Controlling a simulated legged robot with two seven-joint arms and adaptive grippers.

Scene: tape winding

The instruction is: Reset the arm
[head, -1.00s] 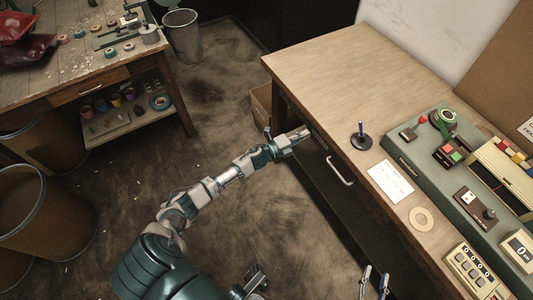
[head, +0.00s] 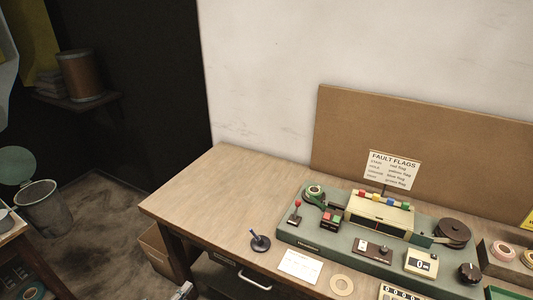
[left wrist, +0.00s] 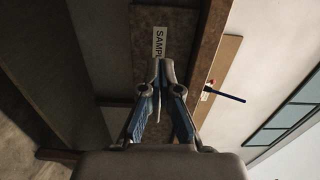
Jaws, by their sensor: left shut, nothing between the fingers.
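My left gripper (head: 183,291) just shows at the bottom edge of the head view, in front of the wooden workbench (head: 190,190) and near its left leg. Most of my left arm is out of that view. In the left wrist view my left gripper (left wrist: 161,68) has its fingers together at the tips, with nothing between them. A label reading "SAMPL" (left wrist: 160,42) shows just beyond the fingertips. My right gripper is not in view.
On the workbench are a green winding machine (head: 300,232), a dark upright spindle (head: 260,241), a white card (head: 300,266) and a tan ring (head: 342,284). A drawer handle (head: 255,282) sticks out in front. A brown box (head: 156,248) stands left of the bench.

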